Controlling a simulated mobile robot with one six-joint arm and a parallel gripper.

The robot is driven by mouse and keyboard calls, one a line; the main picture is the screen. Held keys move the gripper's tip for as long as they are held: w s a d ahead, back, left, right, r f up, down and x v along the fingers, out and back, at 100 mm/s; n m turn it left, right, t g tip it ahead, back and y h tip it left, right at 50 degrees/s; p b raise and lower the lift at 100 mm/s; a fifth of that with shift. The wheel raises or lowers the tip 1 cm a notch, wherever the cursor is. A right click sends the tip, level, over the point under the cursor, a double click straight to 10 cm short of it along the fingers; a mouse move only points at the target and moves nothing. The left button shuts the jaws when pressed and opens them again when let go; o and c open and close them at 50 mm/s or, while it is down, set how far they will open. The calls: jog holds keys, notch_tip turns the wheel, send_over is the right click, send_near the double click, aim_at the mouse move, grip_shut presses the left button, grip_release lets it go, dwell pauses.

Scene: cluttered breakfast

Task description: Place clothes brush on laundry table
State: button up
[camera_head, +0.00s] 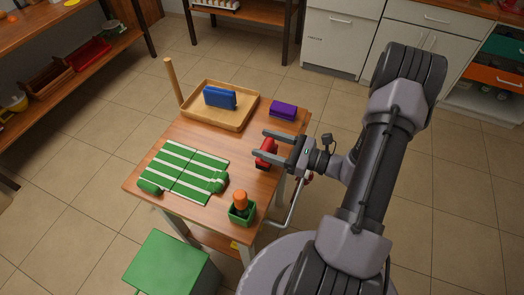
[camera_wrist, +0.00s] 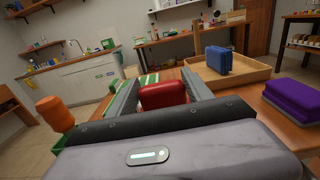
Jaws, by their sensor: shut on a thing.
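My gripper (camera_head: 262,145) reaches in from the right over the wooden laundry table (camera_head: 185,132). Its two fingers lie on either side of a rounded red object (camera_head: 266,152), and it is shut on it. The red object also shows between the fingers in the wrist view (camera_wrist: 163,95). It may be the clothes brush, but no bristles show. It is over the table's right part, near the edge; I cannot tell whether it touches the top.
A wooden tray (camera_head: 199,115) with a blue case (camera_head: 219,97) stands at the back. A purple stack (camera_head: 283,111) lies back right. A green-striped mat (camera_head: 180,168) covers the front left. A green holder with an orange-topped item (camera_head: 241,203) stands front right. The table's middle is bare.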

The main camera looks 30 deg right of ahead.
jog(key=shift+w, duration=0.5)
jog(key=shift+w+f+b, duration=0.1)
jog(key=shift+w+b, duration=0.2)
jog(key=shift+w, duration=0.25)
jog(key=shift+f+b, duration=1.1)
jog(key=shift+f, duration=0.8)
jog(key=o, duration=1.4)
jog(key=shift+r, duration=0.15)
